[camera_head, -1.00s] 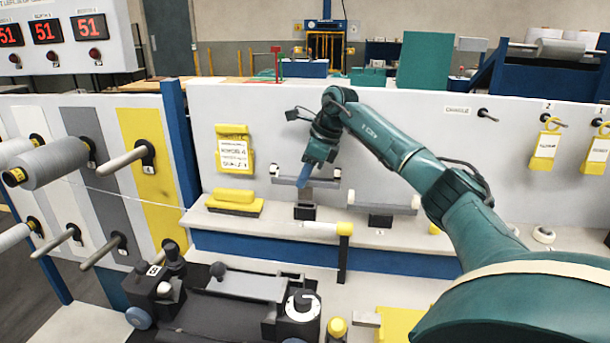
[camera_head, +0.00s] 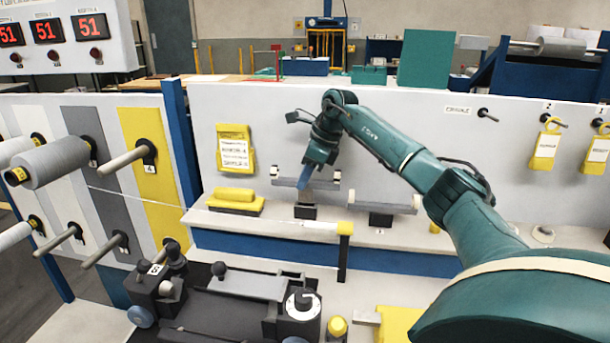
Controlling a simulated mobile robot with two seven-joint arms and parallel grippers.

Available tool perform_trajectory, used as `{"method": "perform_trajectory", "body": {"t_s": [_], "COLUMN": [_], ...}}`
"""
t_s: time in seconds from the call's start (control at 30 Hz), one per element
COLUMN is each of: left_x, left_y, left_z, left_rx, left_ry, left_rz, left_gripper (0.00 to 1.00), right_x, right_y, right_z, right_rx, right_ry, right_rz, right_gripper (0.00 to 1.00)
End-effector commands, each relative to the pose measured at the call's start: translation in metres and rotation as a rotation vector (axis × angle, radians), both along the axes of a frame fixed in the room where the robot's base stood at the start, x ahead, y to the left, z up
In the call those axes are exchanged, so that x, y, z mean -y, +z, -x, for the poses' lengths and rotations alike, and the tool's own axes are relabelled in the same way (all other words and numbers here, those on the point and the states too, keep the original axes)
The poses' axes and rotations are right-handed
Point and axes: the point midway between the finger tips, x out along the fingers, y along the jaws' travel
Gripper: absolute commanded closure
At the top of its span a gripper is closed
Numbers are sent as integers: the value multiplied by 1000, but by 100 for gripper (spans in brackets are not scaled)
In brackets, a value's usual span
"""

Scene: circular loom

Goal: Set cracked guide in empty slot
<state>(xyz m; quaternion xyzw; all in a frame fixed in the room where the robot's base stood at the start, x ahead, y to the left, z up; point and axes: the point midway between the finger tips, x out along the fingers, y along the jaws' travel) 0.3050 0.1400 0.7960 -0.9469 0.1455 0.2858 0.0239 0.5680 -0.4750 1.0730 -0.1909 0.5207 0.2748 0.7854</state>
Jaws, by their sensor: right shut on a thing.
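My right gripper (camera_head: 307,178) is shut on a grey bar-shaped guide (camera_head: 288,182) with pale ends, at the back panel. The guide is level, right above a stand with a black base (camera_head: 305,212) on the ledge. I cannot tell whether the guide touches the stand. A second, similar grey guide (camera_head: 383,206) rests on another black-based stand to the right. No crack can be made out on either guide at this size. My left gripper is not in view.
A yellow block (camera_head: 235,196) lies on the ledge at left, below a yellow holder with a white card (camera_head: 235,153). Yellow tags (camera_head: 544,150) hang from pegs at right. Spools (camera_head: 52,163) and pegs stick out at left. A dark machine (camera_head: 230,310) fills the front.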

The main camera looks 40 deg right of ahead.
Motion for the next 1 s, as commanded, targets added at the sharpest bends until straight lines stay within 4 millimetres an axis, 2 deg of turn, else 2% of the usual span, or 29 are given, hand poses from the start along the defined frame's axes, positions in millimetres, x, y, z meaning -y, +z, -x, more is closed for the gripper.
{"method": "perform_trajectory", "body": {"t_s": [0.43, 1.0], "left_x": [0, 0], "left_y": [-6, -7], "left_z": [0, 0], "left_rx": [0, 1], "left_ry": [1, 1], "left_rz": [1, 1], "left_gripper": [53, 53], "right_x": [0, 0], "right_y": [-14, -17], "right_z": [0, 0], "right_rx": [0, 0], "right_ry": [1, 0], "right_rz": [0, 0], "right_gripper": [100, 100]}}
